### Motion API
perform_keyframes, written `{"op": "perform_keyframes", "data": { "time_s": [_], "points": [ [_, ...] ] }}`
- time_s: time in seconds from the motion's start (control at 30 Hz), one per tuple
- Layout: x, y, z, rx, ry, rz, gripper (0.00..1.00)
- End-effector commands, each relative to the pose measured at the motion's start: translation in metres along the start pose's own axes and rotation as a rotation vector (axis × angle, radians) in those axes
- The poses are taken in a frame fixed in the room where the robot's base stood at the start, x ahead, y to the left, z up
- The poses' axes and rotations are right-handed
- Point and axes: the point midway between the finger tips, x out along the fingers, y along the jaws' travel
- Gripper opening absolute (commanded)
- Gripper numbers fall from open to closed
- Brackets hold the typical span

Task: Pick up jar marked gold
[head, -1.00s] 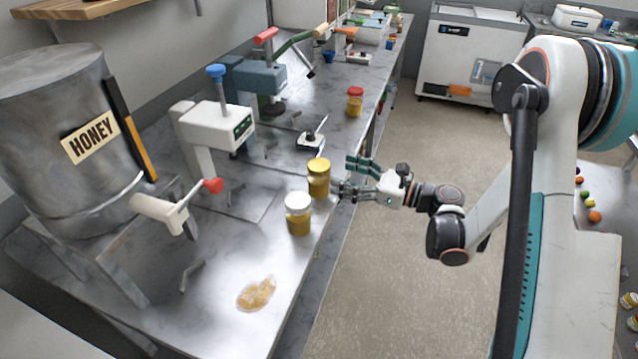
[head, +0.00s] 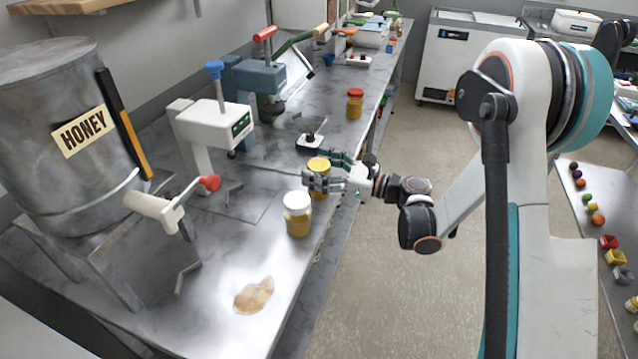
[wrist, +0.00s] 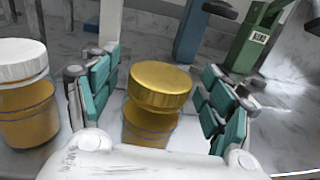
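The gold-lidded jar (head: 318,165) stands upright on the metal table near its right edge, partly hidden by my gripper in the head view. In the wrist view the gold-lidded jar (wrist: 160,88) sits between my gripper's two teal-padded fingers, holding amber contents. My gripper (wrist: 157,105) is open around the jar, with a visible gap on each side of the lid. In the head view my gripper (head: 328,172) reaches in from the right at jar height. No marking on the jar is readable.
A white-lidded jar (head: 298,214) stands close in front, and a red-lidded jar (head: 355,103) farther back. A honey spill (head: 254,296) lies on the table (head: 225,325). A honey drum (head: 65,150) and a press-like machine (head: 215,125) stand left. A small black-and-white device (head: 311,141) sits behind the gold-lidded jar.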

Motion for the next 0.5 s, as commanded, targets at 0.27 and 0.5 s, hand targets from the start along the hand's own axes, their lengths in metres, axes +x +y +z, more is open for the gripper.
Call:
{"op": "perform_keyframes", "data": {
  "time_s": [0.27, 0.5],
  "points": [
    [-0.0003, 0.0000, -0.0001, 0.000, 0.000, 0.000, 0.14],
    [-0.0003, 0.0000, 0.0004, 0.000, 0.000, 0.000, 0.14]
  ]
}}
